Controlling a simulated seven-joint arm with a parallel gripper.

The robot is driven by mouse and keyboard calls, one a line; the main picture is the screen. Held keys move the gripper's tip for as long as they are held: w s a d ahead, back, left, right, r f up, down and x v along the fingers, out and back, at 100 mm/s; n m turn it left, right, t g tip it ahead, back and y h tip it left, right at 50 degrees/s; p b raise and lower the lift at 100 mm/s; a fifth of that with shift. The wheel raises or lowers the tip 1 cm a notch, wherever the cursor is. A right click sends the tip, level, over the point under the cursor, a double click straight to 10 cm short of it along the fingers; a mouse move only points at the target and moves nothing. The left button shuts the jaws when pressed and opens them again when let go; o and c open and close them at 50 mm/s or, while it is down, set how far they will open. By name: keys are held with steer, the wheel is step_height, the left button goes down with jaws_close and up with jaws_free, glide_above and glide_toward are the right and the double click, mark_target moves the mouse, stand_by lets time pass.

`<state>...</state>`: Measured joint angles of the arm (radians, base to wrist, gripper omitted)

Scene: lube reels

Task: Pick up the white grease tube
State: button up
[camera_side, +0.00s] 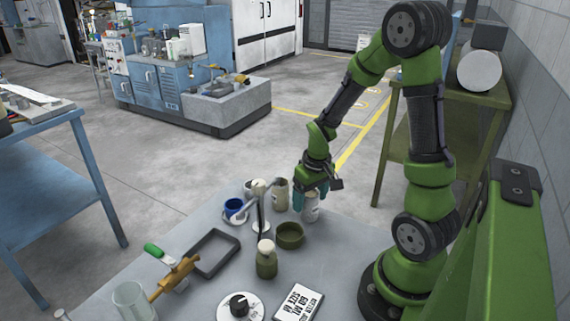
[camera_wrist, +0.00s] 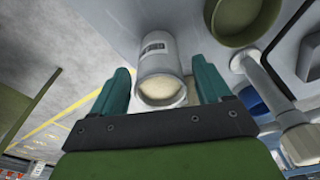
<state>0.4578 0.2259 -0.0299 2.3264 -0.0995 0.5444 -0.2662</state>
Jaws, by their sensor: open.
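The white grease tube (camera_side: 311,208) is a pale cylinder standing on the grey table near its far edge, directly under my gripper. In the wrist view the tube (camera_wrist: 156,60) shows a dark label on its side and a cream round end facing the camera. My gripper (camera_side: 312,192) points down at the tube from above. In the wrist view its teal fingers (camera_wrist: 163,85) are open, one on each side of the tube. A gap shows at the left finger. The right finger is close to the tube, and I cannot tell whether it touches.
A beige container (camera_side: 281,196) stands just left of the tube. An olive bowl (camera_side: 290,236) is in front of it. A blue cup (camera_side: 234,207), a capped bottle (camera_side: 266,262), a dark frame (camera_side: 211,254) and a printed card (camera_side: 298,303) are also on the table.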

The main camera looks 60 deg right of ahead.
steer(key=shift+w+f, duration=0.1)
steer(key=shift+f, duration=0.65)
steer(key=c, duration=1.1)
steer(key=shift+r, duration=0.15)
